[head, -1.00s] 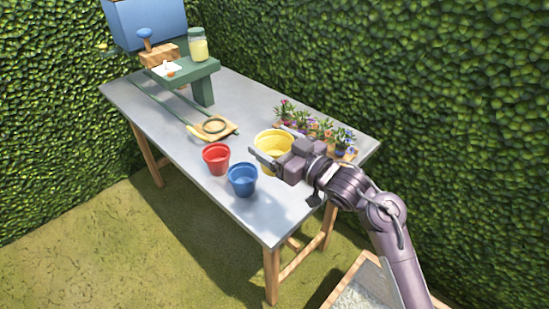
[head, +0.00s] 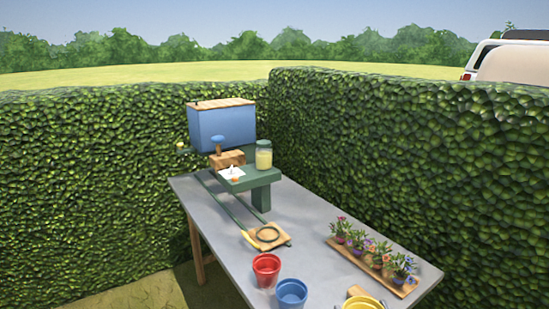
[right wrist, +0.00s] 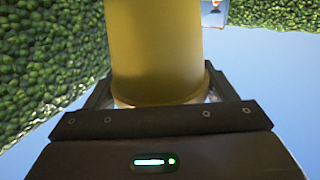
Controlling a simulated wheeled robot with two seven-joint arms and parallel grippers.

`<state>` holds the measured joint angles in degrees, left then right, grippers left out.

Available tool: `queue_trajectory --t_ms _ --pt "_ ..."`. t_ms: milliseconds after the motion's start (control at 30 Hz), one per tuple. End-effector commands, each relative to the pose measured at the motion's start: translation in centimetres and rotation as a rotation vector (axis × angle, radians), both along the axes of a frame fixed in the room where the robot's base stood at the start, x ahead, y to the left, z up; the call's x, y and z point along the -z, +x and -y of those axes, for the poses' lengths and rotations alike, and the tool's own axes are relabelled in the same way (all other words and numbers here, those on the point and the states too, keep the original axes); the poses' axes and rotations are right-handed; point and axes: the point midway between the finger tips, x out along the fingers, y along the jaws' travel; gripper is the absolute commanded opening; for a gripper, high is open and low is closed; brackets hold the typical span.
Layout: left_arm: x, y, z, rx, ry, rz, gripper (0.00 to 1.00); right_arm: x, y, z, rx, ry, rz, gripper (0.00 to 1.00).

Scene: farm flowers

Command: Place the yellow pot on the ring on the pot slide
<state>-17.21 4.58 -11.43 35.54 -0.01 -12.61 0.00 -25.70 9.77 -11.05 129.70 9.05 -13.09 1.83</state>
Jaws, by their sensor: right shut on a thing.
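The yellow pot (head: 362,304) is cut off by the bottom edge of the head view. In the right wrist view the yellow pot (right wrist: 157,50) fills the middle, with its rim between the fingers of my right gripper (right wrist: 160,98), which is shut on it. The pot slide (head: 228,205) has green rails running along the table, with a wooden plate (head: 270,245) at the near end. The ring (head: 268,233) lies on that plate and is empty. My left gripper is not in view.
A red pot (head: 266,268) and a blue pot (head: 291,293) stand near the ring. A tray of flowers (head: 400,288) lies on the right. A green stand (head: 255,180) with a jar (head: 264,155) stands behind. The grey table (head: 310,225) is clear between ring and flowers.

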Motion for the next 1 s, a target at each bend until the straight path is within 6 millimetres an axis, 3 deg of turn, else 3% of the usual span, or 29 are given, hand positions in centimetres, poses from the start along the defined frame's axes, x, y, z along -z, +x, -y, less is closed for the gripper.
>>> queue_trajectory --t_ms 200,467,1000 --pt "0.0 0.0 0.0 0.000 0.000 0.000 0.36 0.9 -1.8 1.5 0.085 0.000 0.001 0.55" --pt "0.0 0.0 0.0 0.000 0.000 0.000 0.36 0.8 -1.7 1.5 0.086 -0.001 0.004 0.55" --pt "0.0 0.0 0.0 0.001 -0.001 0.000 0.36 -4.0 6.1 -4.2 -0.312 -0.003 0.007 0.55"
